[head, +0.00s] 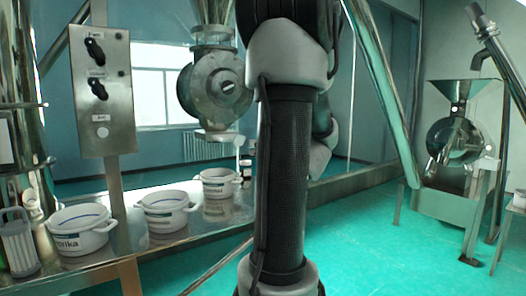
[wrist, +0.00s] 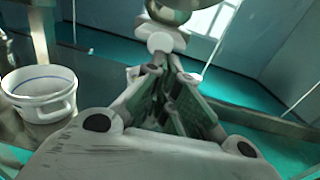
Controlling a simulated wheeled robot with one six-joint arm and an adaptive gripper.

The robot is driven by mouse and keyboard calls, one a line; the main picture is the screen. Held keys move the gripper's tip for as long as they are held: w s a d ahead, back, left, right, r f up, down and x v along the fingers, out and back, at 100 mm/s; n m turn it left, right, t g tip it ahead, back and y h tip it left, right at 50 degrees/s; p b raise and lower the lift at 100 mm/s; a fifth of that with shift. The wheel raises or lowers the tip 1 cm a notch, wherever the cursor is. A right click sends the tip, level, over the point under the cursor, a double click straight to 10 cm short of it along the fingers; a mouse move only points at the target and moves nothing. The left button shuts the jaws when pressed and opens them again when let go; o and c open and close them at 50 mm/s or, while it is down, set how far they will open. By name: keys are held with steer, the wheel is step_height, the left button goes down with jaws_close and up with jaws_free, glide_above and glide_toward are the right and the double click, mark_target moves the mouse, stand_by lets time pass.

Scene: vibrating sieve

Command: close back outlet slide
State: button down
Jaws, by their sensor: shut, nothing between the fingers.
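My gripper (wrist: 166,66) shows in the wrist view with its fingers together and nothing between them. Just beyond its fingertips is a pale round-ended plate (wrist: 166,39) under a rounded metal body (wrist: 178,8); I cannot tell whether they touch. In the head view, a round metal housing (head: 214,88) hangs left of my arm, with a flat pale plate (head: 218,136) at its bottom outlet. I cannot tell for certain which part is the back outlet slide. My gripper is hidden behind my arm in the head view.
White buckets (head: 82,243) stand in a row on a metal bench (head: 190,243); one bucket (wrist: 40,106) shows left in the wrist view. A control box (head: 104,92) with black knobs stands at left. A hopper machine (head: 455,140) stands at right. Green floor (head: 370,235) between is open.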

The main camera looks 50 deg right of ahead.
mark_target(241, 144)
steer(key=w, duration=0.3)
steer(key=w+d, duration=0.1)
steer(key=w, duration=0.2)
steer(key=shift+w+d, duration=0.2)
steer(key=shift+w, duration=0.1)
steer(key=w, duration=0.2)
steer(key=w+d, duration=0.1)
steer(key=w, duration=0.4)
steer(key=shift+d+f, duration=0.1)
steer(key=shift+d, duration=0.2)
steer(key=shift+w+d, duration=0.1)
steer(key=shift+w, duration=0.1)
steer(key=shift+r, duration=0.2)
steer(key=shift+s, duration=0.1)
